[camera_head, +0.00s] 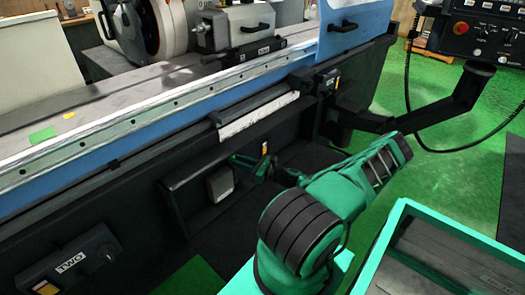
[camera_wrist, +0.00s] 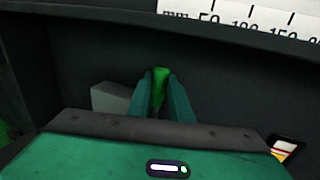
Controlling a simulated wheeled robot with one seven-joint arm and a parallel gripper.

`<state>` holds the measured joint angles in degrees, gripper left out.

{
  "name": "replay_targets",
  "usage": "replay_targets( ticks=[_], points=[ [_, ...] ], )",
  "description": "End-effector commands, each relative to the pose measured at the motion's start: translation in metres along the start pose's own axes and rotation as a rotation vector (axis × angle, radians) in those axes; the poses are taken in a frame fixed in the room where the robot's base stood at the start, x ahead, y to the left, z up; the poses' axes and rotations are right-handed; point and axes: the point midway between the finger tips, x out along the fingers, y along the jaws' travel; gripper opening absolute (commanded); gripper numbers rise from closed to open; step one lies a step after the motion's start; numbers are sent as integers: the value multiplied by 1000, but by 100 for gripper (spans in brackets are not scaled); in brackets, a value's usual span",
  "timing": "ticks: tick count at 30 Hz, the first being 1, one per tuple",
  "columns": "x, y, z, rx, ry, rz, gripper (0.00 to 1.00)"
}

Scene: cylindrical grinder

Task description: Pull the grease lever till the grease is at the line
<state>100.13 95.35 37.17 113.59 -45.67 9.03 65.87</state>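My gripper (camera_head: 262,163) is at the dark recess in the front of the grinder, right of a pale grey box (camera_head: 220,183). In the wrist view, the two teal fingers (camera_wrist: 160,92) stand close on both sides of a small upright green piece, which looks like the grease lever's handle (camera_wrist: 160,78). The piece fills the narrow gap between them, so my gripper looks shut on it. The pale box also shows in the wrist view (camera_wrist: 108,98), left of the fingers and partly hidden. I cannot make out a grease level or its line.
A white scale (camera_wrist: 245,20) marked in mm runs above the recess. A dark box (camera_head: 72,262) is at lower left. A dark bracket arm (camera_head: 435,108) carries a control panel (camera_head: 478,30) at right. A teal-rimmed tray (camera_head: 372,262) is at lower right. Green floor shows at right.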

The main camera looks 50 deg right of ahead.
Motion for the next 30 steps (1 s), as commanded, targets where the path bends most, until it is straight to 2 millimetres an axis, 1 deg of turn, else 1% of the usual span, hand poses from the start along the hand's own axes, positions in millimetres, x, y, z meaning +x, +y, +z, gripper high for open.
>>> replay_targets(
  ticks=[1, 2, 8, 19, 30],
  points=[
    [0, 0, 0, 0, 0, -1, 4],
    [0, 0, 0, 0, 0, -1, 0],
    [-2, 0, -1, -2, -11, -1, 0],
    [-18, 5, -5, -38, -119, -2, 0],
    [-20, 5, -5, -45, -133, -2, 0]
  ],
)
